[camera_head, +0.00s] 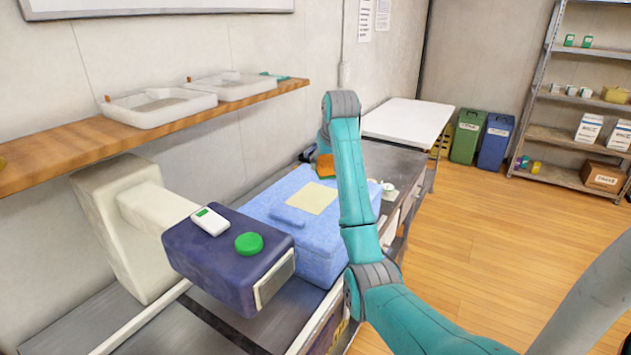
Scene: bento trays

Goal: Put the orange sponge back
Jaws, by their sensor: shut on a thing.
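The orange sponge (326,165) shows as a small orange block at the end of my arm, just beyond the light blue block. My gripper (324,152) is shut on it. The gripper is small in the picture and partly hidden by my own teal arm, so the fingers do not show clearly. I cannot tell whether the sponge touches the surface below it.
Two white trays (150,121) stand on a wooden wall shelf (60,171). A light blue block (318,258) bears a pale yellow sheet (311,198). A dark blue block (200,262) in front bears a white device (210,221) and a green disc (249,243). The floor at right is clear.

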